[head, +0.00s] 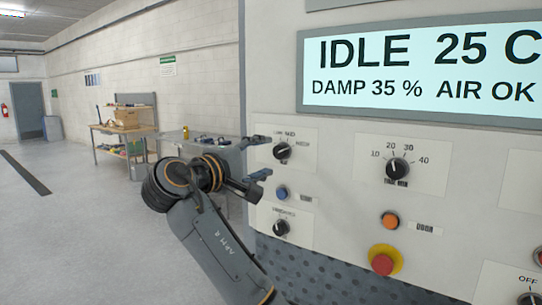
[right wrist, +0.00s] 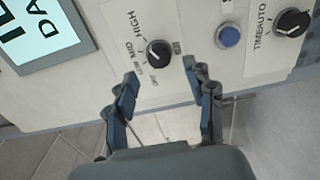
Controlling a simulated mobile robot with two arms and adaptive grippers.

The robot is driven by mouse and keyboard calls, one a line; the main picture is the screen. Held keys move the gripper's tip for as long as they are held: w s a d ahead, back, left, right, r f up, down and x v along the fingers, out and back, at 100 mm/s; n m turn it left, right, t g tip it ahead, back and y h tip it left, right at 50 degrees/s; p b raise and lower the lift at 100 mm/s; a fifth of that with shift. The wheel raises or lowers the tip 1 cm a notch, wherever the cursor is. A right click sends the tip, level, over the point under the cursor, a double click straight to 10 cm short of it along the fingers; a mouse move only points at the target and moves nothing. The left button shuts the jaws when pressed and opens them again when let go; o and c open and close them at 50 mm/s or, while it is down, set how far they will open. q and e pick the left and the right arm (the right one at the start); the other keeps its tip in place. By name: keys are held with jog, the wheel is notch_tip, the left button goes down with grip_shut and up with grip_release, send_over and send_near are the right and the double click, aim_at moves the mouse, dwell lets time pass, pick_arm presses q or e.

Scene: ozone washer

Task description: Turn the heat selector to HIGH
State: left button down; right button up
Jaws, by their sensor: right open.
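The heat selector (head: 282,151) is a small black round knob on a pale plate on the machine's front panel. In the right wrist view the knob (right wrist: 158,53) has MID and HIGH printed beside it; its pointer direction is too small to tell for sure. My right gripper (head: 258,158) is open and empty, just left of the panel in the head view. In the right wrist view its two fingertips (right wrist: 160,72) are spread to either side of the knob's line, short of it and apart from it. My left gripper is not in view.
A blue button (head: 282,193) and another black knob (head: 281,228) sit below the selector. A time knob (head: 398,169), an orange button (head: 390,221) and a red stop button (head: 383,261) are to the right. The display (head: 420,75) reads IDLE. A grey table (head: 228,160) stands behind my arm.

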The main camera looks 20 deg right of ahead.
jog(key=v, duration=0.8)
